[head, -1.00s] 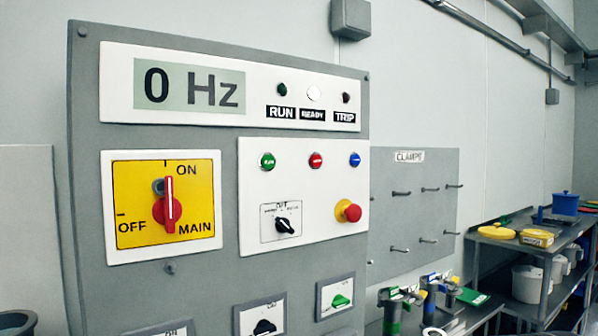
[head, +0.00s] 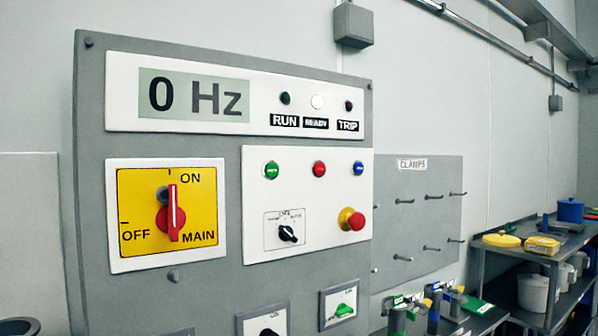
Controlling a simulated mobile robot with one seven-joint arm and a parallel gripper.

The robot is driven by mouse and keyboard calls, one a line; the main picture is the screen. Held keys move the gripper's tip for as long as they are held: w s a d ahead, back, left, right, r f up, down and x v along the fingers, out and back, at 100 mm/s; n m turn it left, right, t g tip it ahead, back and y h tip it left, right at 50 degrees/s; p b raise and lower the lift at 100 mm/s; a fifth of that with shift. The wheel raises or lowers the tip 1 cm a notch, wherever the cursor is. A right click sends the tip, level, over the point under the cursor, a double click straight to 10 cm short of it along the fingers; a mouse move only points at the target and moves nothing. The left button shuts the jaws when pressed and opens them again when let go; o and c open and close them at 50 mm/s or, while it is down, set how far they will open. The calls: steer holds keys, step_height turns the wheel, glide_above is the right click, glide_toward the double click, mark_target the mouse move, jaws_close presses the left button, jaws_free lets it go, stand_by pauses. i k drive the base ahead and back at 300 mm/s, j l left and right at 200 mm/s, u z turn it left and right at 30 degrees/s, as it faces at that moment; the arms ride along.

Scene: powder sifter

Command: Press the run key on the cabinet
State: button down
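The grey cabinet (head: 120,290) fills the left and middle of the head view. Its display (head: 194,96) reads 0 Hz. The READY lamp (head: 318,101) is lit white; the RUN lamp (head: 285,98) and TRIP lamp (head: 348,105) look dark. Below is a white panel with a green key (head: 271,170), a red key (head: 319,169) and a blue key (head: 358,168); their lettering is too small to read surely. The red main switch (head: 171,214) on its yellow plate has its handle upright, towards ON. My gripper is not in view.
A red emergency knob (head: 352,219) on a yellow base and a black selector (head: 288,233) sit below the keys. Right of the cabinet is a CLAMPS pegboard (head: 420,210) with empty pegs. A shelf rack (head: 512,252) with containers stands at far right.

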mark_target(271, 170)
steer(key=k+j+z, duration=0.2)
steer(key=j, duration=0.3)
steer(key=k+j+z, duration=0.2)
steer(key=k+j, duration=0.2)
steer(key=j+z, duration=0.35)
steer(key=j, duration=0.8)
